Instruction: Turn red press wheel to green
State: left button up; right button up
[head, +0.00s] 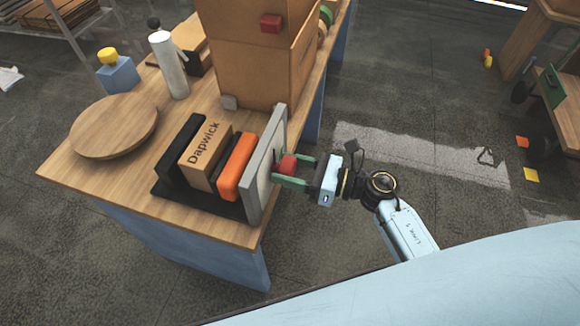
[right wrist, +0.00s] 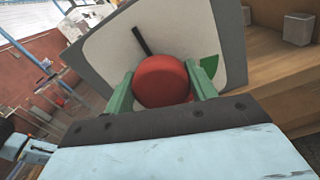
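The red press wheel (head: 288,165) is a round knob on the outer face of a grey upright panel (head: 262,175) at the table's near right end. In the right wrist view the red wheel (right wrist: 162,80) sits in front of a white plate with a black pointer line (right wrist: 141,41) toward the upper left. A green mark (right wrist: 209,66) shows on the plate right of the wheel. My right gripper (head: 297,172) has its green fingers on both sides of the wheel, seemingly touching it. Wheel and finger contact is partly hidden in the head view. My left gripper is not in view.
Behind the panel stand an orange block (head: 234,168), a box marked Dapwick (head: 205,150) and a black block on a dark base. A round wooden board (head: 114,127) and large cardboard box (head: 250,60) are on the table (head: 100,188).

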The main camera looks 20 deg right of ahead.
jog(key=shift+c, duration=0.9)
jog(key=shift+m, duration=0.3)
jog(key=m+p, duration=0.2)
jog(key=m, duration=0.2)
jog(key=shift+w+d+m, duration=0.1)
jog(key=shift+m, duration=0.2)
jog(key=m+p, duration=0.3)
jog(key=m, duration=0.3)
jog(key=shift+w+f, duration=0.1)
jog(key=m+p, duration=0.2)
jog(key=m, duration=0.4)
jog(key=shift+f+m, duration=0.15)
jog(key=shift+m, duration=0.25)
jog(key=m, duration=0.2)
jog(key=m+p, duration=0.1)
jog(key=m, duration=0.1)
jog(key=shift+f+m+p, duration=0.2)
jog(key=shift+m+p, duration=0.1)
